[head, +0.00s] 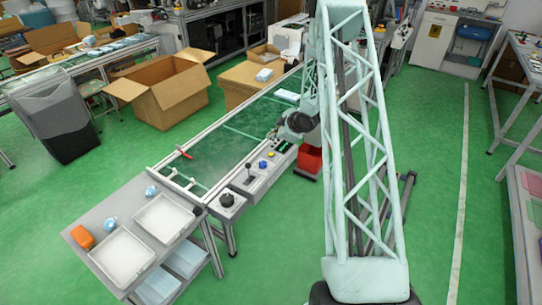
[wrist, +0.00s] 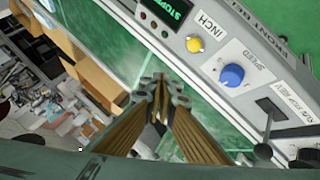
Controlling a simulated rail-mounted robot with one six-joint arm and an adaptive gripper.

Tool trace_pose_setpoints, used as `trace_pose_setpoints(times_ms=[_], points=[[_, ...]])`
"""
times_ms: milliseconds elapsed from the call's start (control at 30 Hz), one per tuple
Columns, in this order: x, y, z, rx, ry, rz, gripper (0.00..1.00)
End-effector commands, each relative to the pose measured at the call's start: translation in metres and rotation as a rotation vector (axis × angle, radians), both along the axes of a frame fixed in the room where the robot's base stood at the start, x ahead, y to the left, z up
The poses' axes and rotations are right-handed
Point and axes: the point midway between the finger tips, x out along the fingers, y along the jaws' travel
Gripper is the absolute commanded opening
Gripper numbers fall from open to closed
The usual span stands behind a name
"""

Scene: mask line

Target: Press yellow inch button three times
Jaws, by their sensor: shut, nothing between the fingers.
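The yellow inch button (wrist: 194,44) is a small round button on the grey control panel (wrist: 205,66), beside the INCH label. My gripper (wrist: 160,79) is shut and empty. In the wrist view its fingertips show to the lower left of the button, over the green belt near the panel's edge, apart from the button. In the head view the wrist end of my arm hangs over the panel's far end.
A blue speed knob (wrist: 232,76) and a black lever (wrist: 268,120) are beside the button. A small display (wrist: 173,11) with green letters is at the panel's end. The green belt (head: 213,162) carries a red item (head: 184,152). Two white trays (head: 123,256) stand in front.

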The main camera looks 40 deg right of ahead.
Motion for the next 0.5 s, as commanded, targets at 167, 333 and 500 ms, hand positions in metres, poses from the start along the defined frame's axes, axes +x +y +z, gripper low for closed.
trace_pose_setpoints(times_ms=[167,333,500], points=[[0.000,0.000,-0.015,0.001,0.000,-0.001,0.00],[0.000,0.000,-0.030,0.000,0.000,0.000,0.00],[0.000,0.000,-0.046,0.000,0.000,0.000,0.00]])
